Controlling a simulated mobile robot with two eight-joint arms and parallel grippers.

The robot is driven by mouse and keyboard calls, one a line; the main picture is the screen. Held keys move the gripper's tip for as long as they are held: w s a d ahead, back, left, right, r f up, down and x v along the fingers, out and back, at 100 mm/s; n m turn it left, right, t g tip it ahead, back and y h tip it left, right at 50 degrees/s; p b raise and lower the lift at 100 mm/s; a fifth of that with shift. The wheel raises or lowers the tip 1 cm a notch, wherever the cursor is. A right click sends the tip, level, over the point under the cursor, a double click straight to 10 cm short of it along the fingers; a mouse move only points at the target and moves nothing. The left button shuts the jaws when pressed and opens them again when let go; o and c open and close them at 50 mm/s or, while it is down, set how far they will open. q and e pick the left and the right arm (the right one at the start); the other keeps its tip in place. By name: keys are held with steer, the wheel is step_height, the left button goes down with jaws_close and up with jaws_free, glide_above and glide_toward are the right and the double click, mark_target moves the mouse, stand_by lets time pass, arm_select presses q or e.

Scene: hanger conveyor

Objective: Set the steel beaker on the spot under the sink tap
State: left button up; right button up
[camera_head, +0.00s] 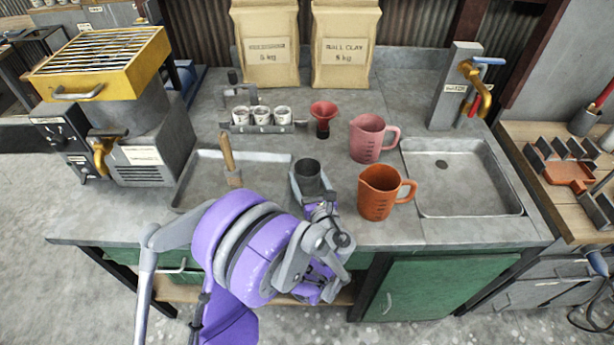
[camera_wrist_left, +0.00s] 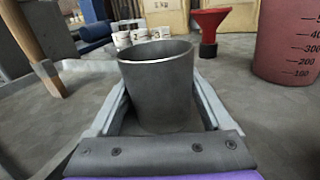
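The steel beaker (camera_head: 308,176) is a dark grey, open-topped cup standing upright on the worktop, left of the orange jug. It fills the middle of the left wrist view (camera_wrist_left: 158,90). My left gripper (camera_head: 313,184) reaches in from the front, with one finger on each side of the beaker. In the left wrist view narrow gaps show between the fingers and its wall, so the gripper looks open around it. The sink (camera_head: 460,205) is a shallow grey basin at the right, with the brass tap (camera_head: 480,92) on a grey post behind it. My right gripper is not in view.
The orange jug (camera_head: 378,194) and pink jug (camera_head: 367,140) stand between beaker and sink. A red funnel-topped item (camera_head: 323,117) and small white cups (camera_head: 262,117) stand behind. A tray (camera_head: 195,185) with a wooden-handled tool (camera_head: 229,158) lies left. The sink basin is empty.

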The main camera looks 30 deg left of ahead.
arm_select(q)
steer(key=shift+o, duration=1)
steer(key=shift+r, duration=0.1)
